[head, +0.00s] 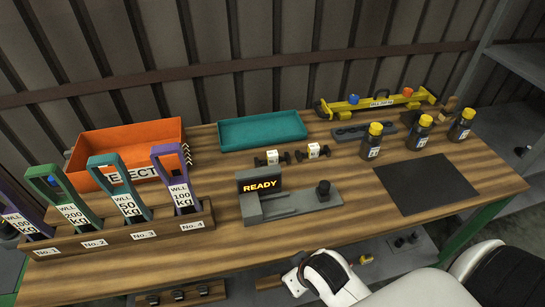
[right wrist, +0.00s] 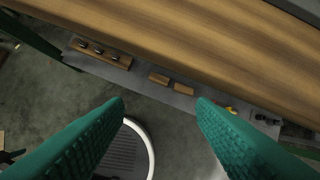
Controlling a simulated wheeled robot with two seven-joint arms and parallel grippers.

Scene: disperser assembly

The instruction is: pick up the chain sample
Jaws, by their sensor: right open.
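No chain is plain to me in either view. Two small black pieces with white labels, one at the left (head: 272,158) and one at the right (head: 313,152), lie mid-table; I cannot tell whether either is the chain sample. My right gripper (right wrist: 160,103) shows in the right wrist view with its two teal fingers wide apart and nothing between them. It is off the table's front edge, with the floor and the lower shelf beyond. In the head view my white right arm is at the bottom, its fingers hidden. My left gripper is not in view.
A grey device reading READY (head: 260,185) stands mid-table. An orange bin (head: 130,140), a teal tray (head: 262,130) and a yellow beam (head: 375,103) are behind. A rack (head: 120,236) of labelled slings is left. Several yellow-capped bottles (head: 420,132) stand by a bare dark mat (head: 428,184).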

